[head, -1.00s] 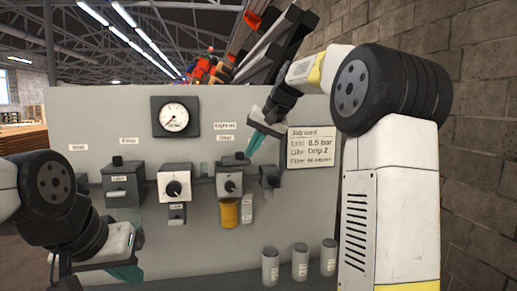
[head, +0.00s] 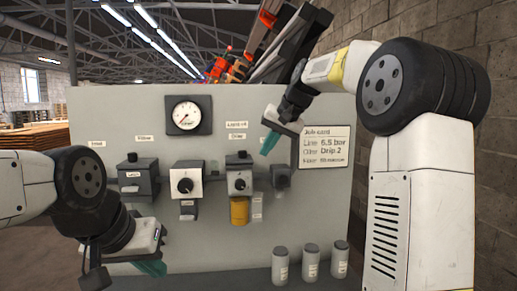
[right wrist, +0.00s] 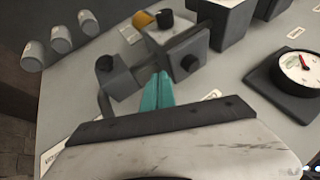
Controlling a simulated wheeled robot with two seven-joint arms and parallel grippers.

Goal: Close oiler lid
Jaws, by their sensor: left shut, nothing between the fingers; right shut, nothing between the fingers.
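The oiler (head: 239,184) is a light grey block with a black front knob and an amber bowl (head: 239,211) below. Its dark lid (head: 238,160) lies across the top of the block; I cannot tell whether it is fully seated. The lid also shows in the right wrist view (right wrist: 190,62). My right gripper (head: 268,145) is shut and empty, with teal fingertips right of and slightly above the lid. In the right wrist view, the fingertips (right wrist: 162,90) point toward the lid's near side. My left gripper (head: 150,267) is shut and empty, low at the left.
A dark fitting (head: 281,177) on a pipe sits right of the oiler, below my right gripper. A regulator (head: 187,182) and a dark box (head: 138,181) are to its left. A gauge (head: 187,115) is above. Several grey canisters (head: 311,262) stand below right.

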